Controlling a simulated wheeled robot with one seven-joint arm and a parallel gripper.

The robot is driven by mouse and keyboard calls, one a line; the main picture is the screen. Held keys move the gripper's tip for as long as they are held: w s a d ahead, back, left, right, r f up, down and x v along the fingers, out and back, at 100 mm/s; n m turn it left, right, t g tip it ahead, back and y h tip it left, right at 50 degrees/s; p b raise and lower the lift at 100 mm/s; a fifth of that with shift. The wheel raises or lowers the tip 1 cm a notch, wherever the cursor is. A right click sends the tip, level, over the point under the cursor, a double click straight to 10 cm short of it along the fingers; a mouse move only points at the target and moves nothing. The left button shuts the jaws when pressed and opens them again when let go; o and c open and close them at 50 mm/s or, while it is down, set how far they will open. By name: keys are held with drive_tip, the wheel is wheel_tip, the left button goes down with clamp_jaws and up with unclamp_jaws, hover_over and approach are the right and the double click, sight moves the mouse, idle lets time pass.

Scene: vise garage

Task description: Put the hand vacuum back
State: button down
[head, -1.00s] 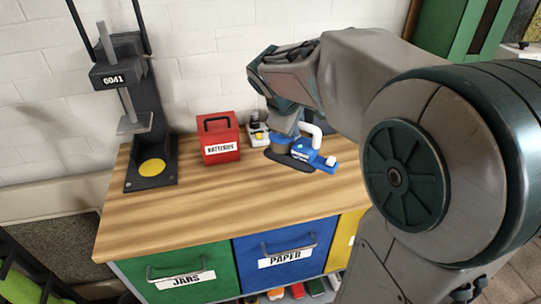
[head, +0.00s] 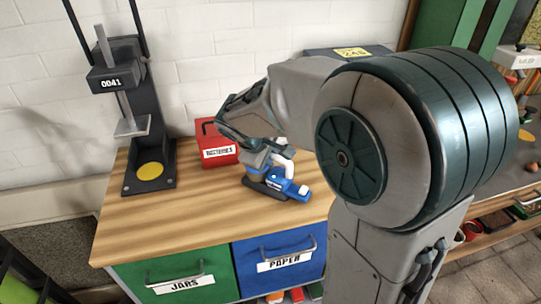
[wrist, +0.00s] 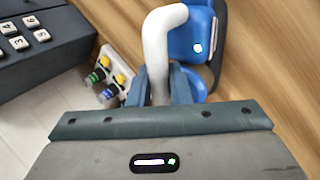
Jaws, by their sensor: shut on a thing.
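The hand vacuum (head: 297,189) is blue with a white handle and a dark lower part, above or on the wooden bench in the head view. I cannot tell whether it touches the bench. My gripper (head: 268,158) reaches down to it from above. In the wrist view my gripper (wrist: 160,88) has its fingers shut on both sides of the white handle, and the vacuum's blue body (wrist: 190,38) lies beyond.
A red BATTERIES box (head: 213,152) stands just left of my gripper. A press marked 0041 (head: 146,120) stands at the bench's left end. The wooden bench top (head: 185,225) is clear in front. The wrist view shows a white block with yellow knobs (wrist: 120,78) and a dark keypad (wrist: 30,45).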

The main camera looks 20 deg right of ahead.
drive_tip(key=c, duration=1.7)
unclamp_jaws()
drive_tip(key=shift+f, duration=0.15)
drive_tip(key=shift+c, duration=0.2)
drive_tip(key=o, duration=0.4)
drive_tip(key=v, duration=1.2)
drive_tip(key=s+d+f+m+y, duration=0.1)
drive_tip(key=s+f+m, duration=0.2)
drive_tip(key=s, duration=0.2)
drive_tip(key=s+d+f+m+g+y, duration=0.1)
drive_tip(key=s+d+f+m+y, duration=0.1)
drive_tip(key=s, duration=0.3)
drive_tip(key=s+d+f+m+g+y, duration=0.1)
drive_tip(key=s+f+m, duration=0.3)
drive_tip(key=s, duration=0.1)
drive_tip(key=shift+s+d+f+y+p, duration=0.25)
drive_tip(key=shift+f+y+p, duration=0.05)
drive_tip(key=shift+f+y, duration=0.1)
